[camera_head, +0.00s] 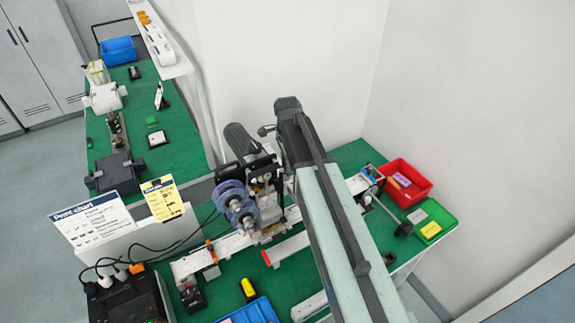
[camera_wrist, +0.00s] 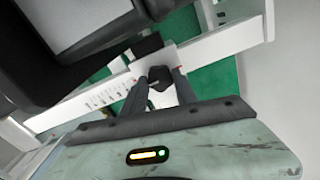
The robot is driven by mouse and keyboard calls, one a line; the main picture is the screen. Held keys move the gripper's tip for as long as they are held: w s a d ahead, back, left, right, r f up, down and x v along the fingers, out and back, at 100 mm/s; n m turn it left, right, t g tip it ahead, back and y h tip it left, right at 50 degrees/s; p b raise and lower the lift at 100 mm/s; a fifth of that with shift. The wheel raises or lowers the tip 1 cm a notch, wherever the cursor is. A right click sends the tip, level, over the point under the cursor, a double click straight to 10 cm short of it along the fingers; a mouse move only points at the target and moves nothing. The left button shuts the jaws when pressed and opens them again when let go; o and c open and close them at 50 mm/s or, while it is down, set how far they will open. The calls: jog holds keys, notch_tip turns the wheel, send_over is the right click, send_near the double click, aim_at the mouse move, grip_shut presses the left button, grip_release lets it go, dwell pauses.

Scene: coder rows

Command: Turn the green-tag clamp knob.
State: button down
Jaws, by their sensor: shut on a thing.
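In the wrist view a dark, faceted clamp knob (camera_wrist: 160,73) sits on a white plate. My gripper (camera_wrist: 161,82) has one grey finger on each side of the knob and is shut on it. The knob's lower part lies between the fingers. I see no green tag beside it, so I cannot tell from this view which knob it is. In the head view my arm crosses the machine on the green bench, and I cannot make out the gripper or this knob there.
A white rail (camera_wrist: 225,40) with printed marks runs past the knob, and large dark machine parts fill the upper left of the wrist view. In the head view blue spools (camera_head: 237,203) stand left of my arm. A red bin (camera_head: 405,183) and green tray (camera_head: 430,222) lie right.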

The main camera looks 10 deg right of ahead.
jog(key=shift+w, duration=0.15)
jog(key=n, duration=0.4)
jog(key=shift+n, duration=0.3)
jog(key=n, duration=1.4)
jog(key=shift+n, duration=0.3)
jog(key=c, duration=1)
grip_release()
jog(key=shift+o, duration=0.2)
